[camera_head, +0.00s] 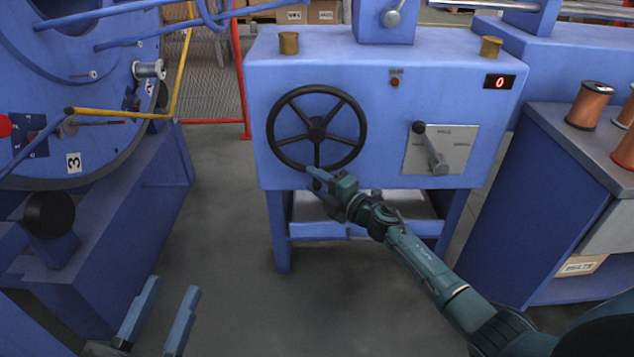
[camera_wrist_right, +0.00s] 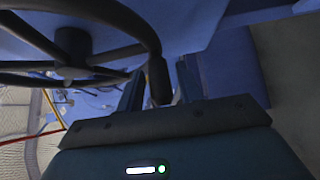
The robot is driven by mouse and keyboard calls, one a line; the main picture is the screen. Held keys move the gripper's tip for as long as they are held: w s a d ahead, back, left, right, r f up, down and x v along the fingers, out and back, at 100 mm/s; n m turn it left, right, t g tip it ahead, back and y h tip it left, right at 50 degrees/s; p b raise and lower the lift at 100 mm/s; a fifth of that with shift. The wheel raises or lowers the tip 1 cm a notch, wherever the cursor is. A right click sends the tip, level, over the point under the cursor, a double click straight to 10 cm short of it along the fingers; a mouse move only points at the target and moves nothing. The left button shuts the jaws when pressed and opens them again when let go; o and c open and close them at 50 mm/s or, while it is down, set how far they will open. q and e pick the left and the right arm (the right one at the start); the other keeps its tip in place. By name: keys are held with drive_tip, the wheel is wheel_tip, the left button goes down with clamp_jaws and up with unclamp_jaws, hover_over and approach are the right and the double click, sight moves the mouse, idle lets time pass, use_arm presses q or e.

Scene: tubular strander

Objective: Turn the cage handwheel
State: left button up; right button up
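The cage handwheel (camera_head: 316,128) is a black spoked wheel on the front of the blue machine cabinet. It also shows large in the right wrist view (camera_wrist_right: 75,48). My right gripper (camera_head: 315,180) is at the wheel's lower rim. In the right wrist view its two fingers (camera_wrist_right: 160,85) stand apart, with the wheel's dark handle peg (camera_wrist_right: 158,80) between them. A gap shows beside the peg, so the gripper does not look closed on it. My left gripper (camera_head: 170,308) is open and empty, low at the bottom left, away from the wheel.
A lever on a grey plate (camera_head: 440,150) is right of the wheel. A red display (camera_head: 500,82) reads 0. The blue cage machine (camera_head: 75,110) stands at left, and a bench with copper spools (camera_head: 590,105) at right. The floor before the cabinet is clear.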

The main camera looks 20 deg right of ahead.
drive_tip(key=c, duration=0.7)
clamp_jaws()
